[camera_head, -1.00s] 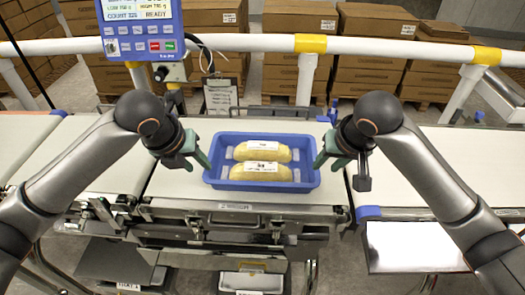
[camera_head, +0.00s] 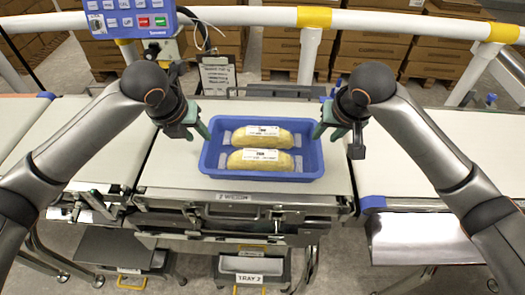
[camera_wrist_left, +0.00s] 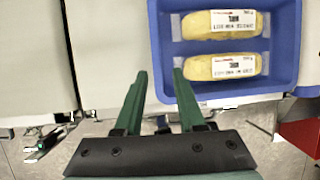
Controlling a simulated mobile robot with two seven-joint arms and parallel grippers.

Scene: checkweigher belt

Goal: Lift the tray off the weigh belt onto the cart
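The blue tray (camera_head: 262,176) rests on the white weigh belt (camera_head: 165,175), holding two yellow wrapped packs (camera_head: 262,137) with white labels. My left gripper (camera_head: 206,130) is at the tray's left wall, towards its back corner. In the left wrist view its green fingers (camera_wrist_left: 159,75) are apart, one outside the tray's left wall and one over its inner side. Whether they touch the wall is not clear. My right gripper (camera_head: 325,130) is at the right wall near the back corner, fingers apart. I cannot clearly identify the cart.
A blue control panel (camera_head: 130,18) and a white rail (camera_head: 250,17) stand behind the belt. Another belt (camera_head: 420,165) adjoins on the right, with a shiny panel (camera_head: 420,238) in front of it. Below the weigh belt is a bin labelled TRAY 2 (camera_head: 249,278). Stacked boxes stand behind.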

